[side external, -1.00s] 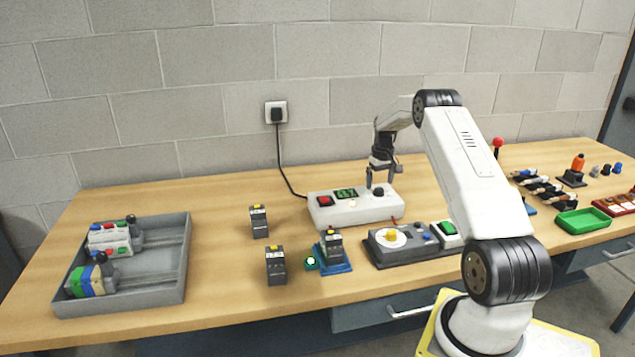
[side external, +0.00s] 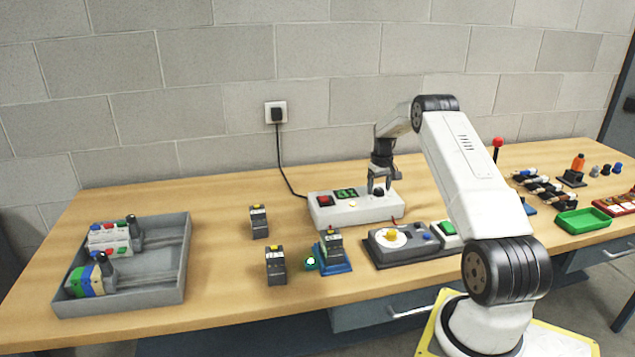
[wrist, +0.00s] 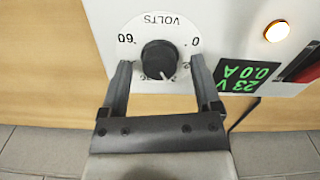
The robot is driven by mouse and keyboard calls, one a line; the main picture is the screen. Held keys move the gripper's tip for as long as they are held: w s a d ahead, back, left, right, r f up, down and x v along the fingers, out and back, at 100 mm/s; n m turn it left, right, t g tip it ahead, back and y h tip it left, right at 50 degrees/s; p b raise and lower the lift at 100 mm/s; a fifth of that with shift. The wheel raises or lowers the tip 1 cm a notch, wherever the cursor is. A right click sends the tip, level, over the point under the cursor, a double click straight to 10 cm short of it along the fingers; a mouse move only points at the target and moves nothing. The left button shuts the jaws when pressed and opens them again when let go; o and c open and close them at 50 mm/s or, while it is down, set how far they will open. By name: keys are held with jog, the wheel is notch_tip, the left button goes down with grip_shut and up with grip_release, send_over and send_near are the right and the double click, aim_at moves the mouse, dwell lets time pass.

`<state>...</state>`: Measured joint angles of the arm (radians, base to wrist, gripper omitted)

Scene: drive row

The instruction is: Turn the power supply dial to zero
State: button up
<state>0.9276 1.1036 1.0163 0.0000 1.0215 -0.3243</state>
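The white power supply (side external: 340,211) stands on the bench near the wall. Its black dial (wrist: 159,58) sits on a round white VOLTS scale marked 0 and 60, and shows upside down in the wrist view. The dial's white mark points between the scale's middle and the 0 side. The green display (wrist: 247,75) reads 23 V and 0.0 A. My gripper (wrist: 160,68) is open, with one finger on each side of the dial and gaps between fingers and dial. In the side view my gripper (side external: 379,187) is just above the supply's right end.
The supply has a red switch (side external: 324,200) and a lit lamp (wrist: 277,31). A black cord runs to a wall socket (side external: 276,113). A grey turntable-like unit (side external: 400,262) sits in front. A grey tray (side external: 180,285) is at the left.

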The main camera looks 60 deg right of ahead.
aim_at(379, 189)
jog(key=c, duration=0.8)
jog(key=shift+n, duration=2.1)
jog(key=n, duration=0.4)
jog(key=shift+n, duration=0.3)
jog(key=n, duration=0.8)
jog(key=shift+n, duration=0.4)
jog(key=o, duration=1.2)
jog(key=shift+r, duration=0.15)
jog(key=shift+r, duration=3.4)
